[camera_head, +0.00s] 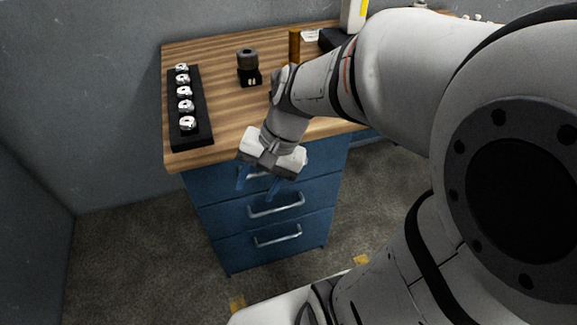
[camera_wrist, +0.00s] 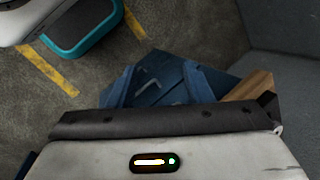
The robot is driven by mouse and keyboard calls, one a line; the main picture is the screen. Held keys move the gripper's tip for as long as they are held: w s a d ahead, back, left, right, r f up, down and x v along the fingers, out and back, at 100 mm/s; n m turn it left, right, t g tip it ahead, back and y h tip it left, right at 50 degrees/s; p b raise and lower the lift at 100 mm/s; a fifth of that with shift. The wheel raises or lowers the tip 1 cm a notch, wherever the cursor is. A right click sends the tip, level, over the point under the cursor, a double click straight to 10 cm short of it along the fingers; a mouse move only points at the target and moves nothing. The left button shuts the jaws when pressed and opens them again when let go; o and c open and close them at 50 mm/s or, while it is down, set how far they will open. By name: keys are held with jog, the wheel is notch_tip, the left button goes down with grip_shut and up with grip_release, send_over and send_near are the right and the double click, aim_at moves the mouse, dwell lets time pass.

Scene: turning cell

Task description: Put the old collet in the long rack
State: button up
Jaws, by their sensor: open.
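The long rack (camera_head: 204,134) is a narrow black block along the left edge of the wooden bench top. Several silver ring-shaped collets (camera_head: 185,105) sit in a row in it. A dark grey cylinder (camera_head: 247,58) stands on a small black block behind the middle of the bench; I cannot tell whether it is the old collet. My gripper (camera_head: 256,188) hangs in front of the bench's drawers, below the top, with its blue fingers apart and empty. The fingers also show in the wrist view (camera_wrist: 157,86), pointing toward the blue cabinet.
The bench (camera_head: 222,100) has a wooden top over blue drawers (camera_head: 276,208) with metal handles. A brown cylinder (camera_head: 294,46) stands at the back. My arm hides the bench's right part. A teal-rimmed thing (camera_wrist: 88,35) lies by yellow floor marks in the wrist view.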

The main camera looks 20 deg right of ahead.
jog(key=s+d+r+n+t+h, duration=0.2)
jog(key=d+n+h, duration=0.2)
jog(key=d+n, duration=0.2)
jog(key=shift+d+h, duration=0.25)
jog(key=shift+h, duration=0.05)
